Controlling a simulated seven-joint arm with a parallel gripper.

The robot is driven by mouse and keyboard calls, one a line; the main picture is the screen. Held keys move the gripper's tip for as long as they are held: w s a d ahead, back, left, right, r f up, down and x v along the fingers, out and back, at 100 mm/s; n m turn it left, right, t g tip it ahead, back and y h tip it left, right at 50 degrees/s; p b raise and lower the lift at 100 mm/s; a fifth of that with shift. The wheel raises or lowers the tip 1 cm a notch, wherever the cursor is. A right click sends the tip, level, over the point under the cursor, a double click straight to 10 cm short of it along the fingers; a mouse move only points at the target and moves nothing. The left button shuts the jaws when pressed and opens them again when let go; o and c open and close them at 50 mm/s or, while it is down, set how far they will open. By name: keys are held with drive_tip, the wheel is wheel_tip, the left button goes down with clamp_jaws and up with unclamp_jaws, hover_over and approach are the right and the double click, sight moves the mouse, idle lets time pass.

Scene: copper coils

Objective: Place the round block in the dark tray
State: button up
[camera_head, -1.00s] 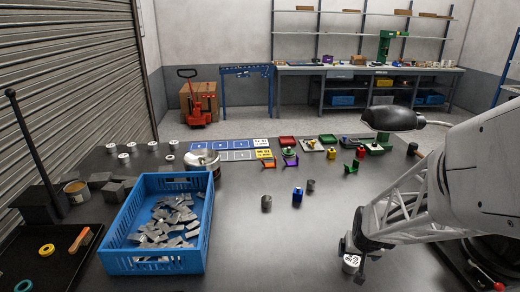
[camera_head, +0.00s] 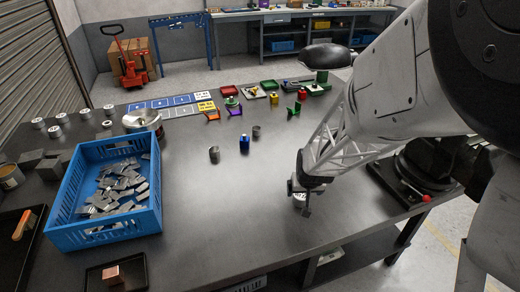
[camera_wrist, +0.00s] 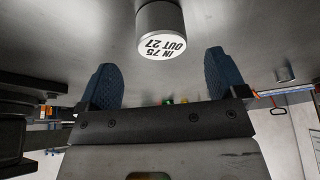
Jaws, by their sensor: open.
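A grey metal cylinder with a white label on its end reading "IN 75 OUT 27" (camera_wrist: 160,18) is at the top of the wrist view. It lines up with the gap between the two blue fingers of my gripper (camera_wrist: 162,68). The fingers are apart and nothing is clamped between them. Two other dark grey cylinders (camera_head: 214,155) (camera_head: 256,132) stand mid-table. A small dark tray (camera_head: 138,272) at the bottom left holds a copper-coloured block (camera_head: 112,275).
A blue crate (camera_head: 108,232) of grey metal pieces stands at left, with another dark tray (camera_head: 36,228) beside it. A blue block (camera_head: 244,143) and small coloured fixtures lie farther back. The table (camera_head: 225,215) between crate and gripper is clear.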

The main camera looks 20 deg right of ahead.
sight(301, 195)
drive_tip(key=shift+x, duration=2.6)
drive_tip(key=shift+a, duration=0.15)
drive_tip(key=c, duration=1.2)
drive_tip(key=shift+c, duration=0.2)
drive_tip(key=shift+r, duration=0.15)
drive_tip(key=shift+r, duration=0.8)
drive_tip(key=shift+v, duration=0.95)
drive_tip(key=s+a, duration=0.1)
drive_tip(key=s, duration=0.3)
drive_tip(key=s+a+r, duration=0.1)
drive_tip(key=s+a, duration=0.1)
drive_tip(key=s, duration=0.3)
drive_tip(key=s+a, duration=0.2)
drive_tip(key=s, duration=0.3)
drive_tip(key=shift+s+r, duration=0.2)
drive_tip(key=shift+s, duration=0.05)
